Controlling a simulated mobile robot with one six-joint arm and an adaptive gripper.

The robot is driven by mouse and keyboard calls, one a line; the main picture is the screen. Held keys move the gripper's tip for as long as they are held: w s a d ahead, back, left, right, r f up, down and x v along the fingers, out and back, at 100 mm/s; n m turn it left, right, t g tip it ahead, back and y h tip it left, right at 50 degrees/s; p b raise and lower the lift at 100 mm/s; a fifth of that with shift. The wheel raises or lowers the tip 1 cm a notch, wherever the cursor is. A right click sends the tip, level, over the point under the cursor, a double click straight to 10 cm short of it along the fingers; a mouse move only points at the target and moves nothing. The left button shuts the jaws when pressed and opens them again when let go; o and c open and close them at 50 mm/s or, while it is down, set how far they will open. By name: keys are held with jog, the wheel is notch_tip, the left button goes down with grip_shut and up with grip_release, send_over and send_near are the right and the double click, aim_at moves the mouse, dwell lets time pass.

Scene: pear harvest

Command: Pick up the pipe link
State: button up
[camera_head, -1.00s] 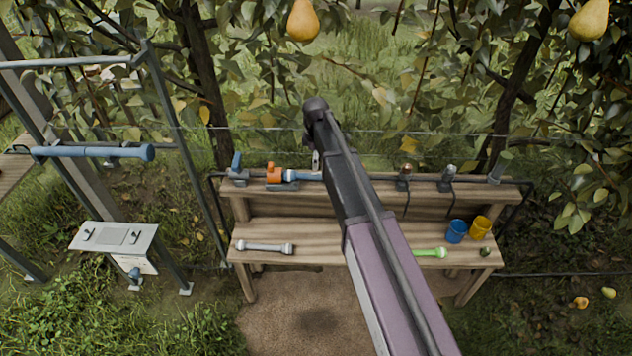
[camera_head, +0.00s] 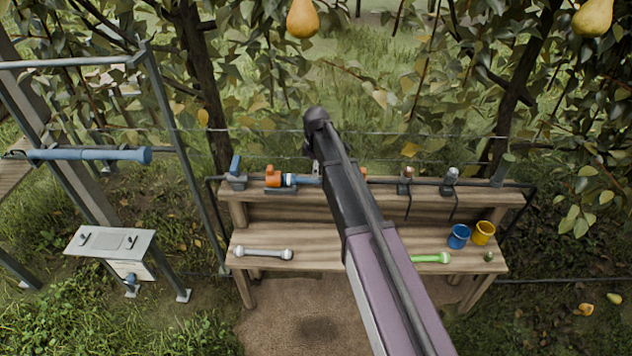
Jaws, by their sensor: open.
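A short grey bar with a thicker collar at each end, which looks like the pipe link (camera_head: 264,252), lies flat on the left part of the bench's lower board. Nothing touches it. My arm crosses the view from the lower right up to a dark joint above the bench, to the right of the link. My gripper cannot be made out; the arm hides what is behind it. A pipe line with a blue valve (camera_head: 236,167) and an orange fitting (camera_head: 273,177) runs along the upper shelf, its middle hidden by my arm.
The wooden bench (camera_head: 310,258) also holds a green tool (camera_head: 431,257), a blue cup (camera_head: 458,236) and a yellow cup (camera_head: 483,232) at right. A metal frame with a blue tube (camera_head: 95,154) stands at left. Pears (camera_head: 302,18) and branches hang above. Bare board lies around the link.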

jog(key=shift+f+b, duration=2.25)
jog(key=shift+f, duration=0.15)
jog(key=shift+s, duration=0.1)
grip_shut()
